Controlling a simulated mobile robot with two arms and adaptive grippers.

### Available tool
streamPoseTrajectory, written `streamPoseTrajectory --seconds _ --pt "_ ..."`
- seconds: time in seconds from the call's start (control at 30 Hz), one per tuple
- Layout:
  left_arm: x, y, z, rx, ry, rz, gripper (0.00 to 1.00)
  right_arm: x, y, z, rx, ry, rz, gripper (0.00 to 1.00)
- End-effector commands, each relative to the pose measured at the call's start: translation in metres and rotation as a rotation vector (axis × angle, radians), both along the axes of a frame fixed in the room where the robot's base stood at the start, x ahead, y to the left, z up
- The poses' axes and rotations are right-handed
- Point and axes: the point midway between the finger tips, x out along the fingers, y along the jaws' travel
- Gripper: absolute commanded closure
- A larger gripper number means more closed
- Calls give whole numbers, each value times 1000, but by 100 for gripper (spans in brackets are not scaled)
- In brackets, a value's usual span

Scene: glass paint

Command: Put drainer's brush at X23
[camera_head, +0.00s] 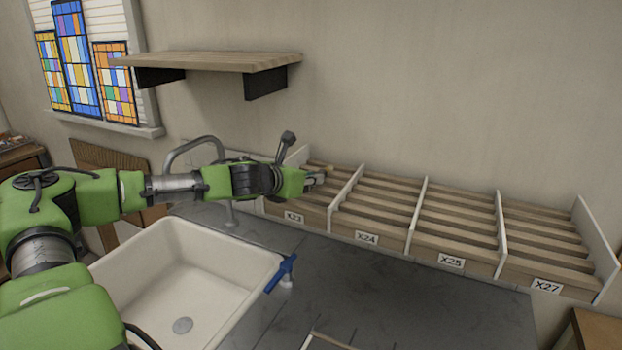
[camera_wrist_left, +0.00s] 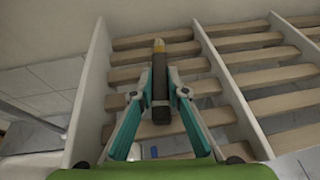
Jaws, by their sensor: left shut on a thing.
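My left gripper (camera_head: 316,179) is over the X23 compartment (camera_head: 294,217) at the left end of the slatted rack. In the left wrist view its teal fingers (camera_wrist_left: 158,98) are shut on the brush (camera_wrist_left: 160,75), a dark stick with a yellowish tip. The brush points away from the gripper, over the slats (camera_wrist_left: 205,87) between two white dividers. In the head view only a small light part of the brush shows by the fingertips. I cannot tell whether the brush touches the slats. My right gripper is not in view.
Compartments X24 (camera_head: 366,239), X25 (camera_head: 451,260) and X27 (camera_head: 546,286) look empty. White dividers (camera_head: 418,212) stand between them. A wooden shelf (camera_head: 215,60) hangs above. The dark counter (camera_head: 400,300) has free room.

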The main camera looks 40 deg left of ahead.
Motion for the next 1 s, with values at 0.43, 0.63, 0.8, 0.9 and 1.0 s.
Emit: streamPoseTrajectory --seconds 0.43,0.63,0.8,0.9,1.0 --pt "0 0 1 0 -1 -1 66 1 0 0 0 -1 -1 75" --pt "0 0 0 0 0 0 55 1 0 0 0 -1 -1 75" --pt "0 0 0 0 0 0 44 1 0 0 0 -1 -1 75" --pt "0 0 0 0 0 0 44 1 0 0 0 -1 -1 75" --pt "0 0 0 0 0 0 44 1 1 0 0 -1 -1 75"
